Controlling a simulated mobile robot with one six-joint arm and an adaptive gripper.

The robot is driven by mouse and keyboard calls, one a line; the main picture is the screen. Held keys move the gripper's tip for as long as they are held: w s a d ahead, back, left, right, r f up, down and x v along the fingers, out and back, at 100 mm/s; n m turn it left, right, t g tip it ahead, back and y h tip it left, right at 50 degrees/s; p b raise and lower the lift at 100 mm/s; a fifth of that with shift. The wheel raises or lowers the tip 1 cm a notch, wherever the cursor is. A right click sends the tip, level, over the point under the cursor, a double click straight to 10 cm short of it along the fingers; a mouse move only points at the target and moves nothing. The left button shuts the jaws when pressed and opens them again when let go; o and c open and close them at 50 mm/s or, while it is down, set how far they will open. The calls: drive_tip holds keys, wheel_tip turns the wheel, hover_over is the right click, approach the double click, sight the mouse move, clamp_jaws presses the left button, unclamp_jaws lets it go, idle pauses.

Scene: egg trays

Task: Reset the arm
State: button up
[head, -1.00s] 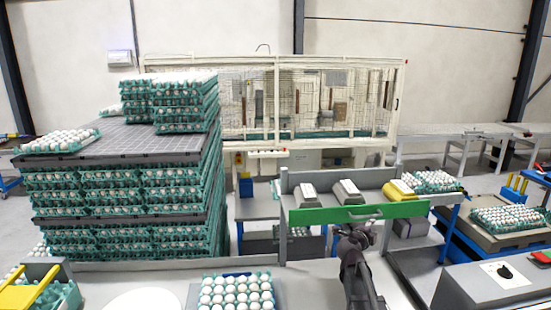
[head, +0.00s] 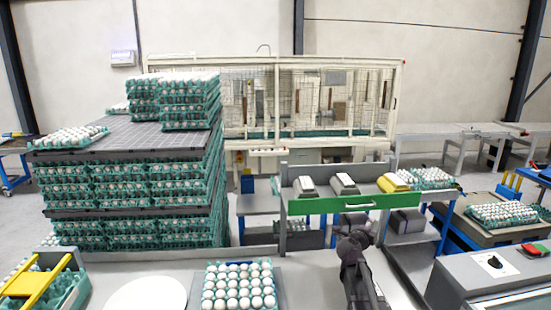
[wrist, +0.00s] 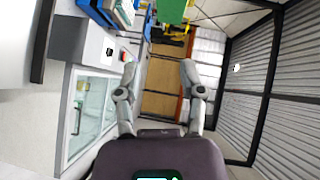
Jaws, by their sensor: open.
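My gripper (wrist: 157,80) is open and empty in the wrist view, its two grey fingers spread wide with nothing between them. In the head view my dark arm (head: 358,275) rises from the bottom edge, right of centre, and its end stands in front of the green-fronted shelf (head: 350,203). The fingers cannot be made out clearly there. A tray of white eggs (head: 239,287) lies on the near counter, left of my arm and apart from it.
A white round plate (head: 146,295) lies on the counter beside the egg tray. Tall stacks of egg trays (head: 130,185) stand at the left. A grey control box (head: 490,275) with a red switch is at the right. A caged machine (head: 310,100) stands behind.

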drive_tip(key=a+f+n+t+y+b, duration=0.2)
drive_tip(key=a+n+t+y+b, duration=0.25)
drive_tip(key=a+n+y, duration=0.8)
drive_tip(key=s+a+f+n+g+y+b, duration=0.1)
drive_tip(key=s+a+f+n+g+y, duration=0.3)
drive_tip(key=a+f+n, duration=0.35)
drive_tip(key=s+a+f+n+g+h+b, duration=0.25)
drive_tip(key=s+f+g, duration=0.45)
drive_tip(key=s+f, duration=0.4)
drive_tip(key=s+d+f+g+h+b, duration=0.1)
drive_tip(key=s+d+f+g, duration=0.2)
drive_tip(key=s, duration=0.3)
drive_tip(key=s+d+f+n+g+h+b, duration=0.1)
drive_tip(key=s+d+f+g+h, duration=0.1)
drive_tip(key=s, duration=0.4)
drive_tip(key=shift+s+d+f+g+h+b, duration=0.3)
drive_tip(key=shift+s+d+f+g+b, duration=0.1)
drive_tip(key=shift+d+f+g, duration=0.35)
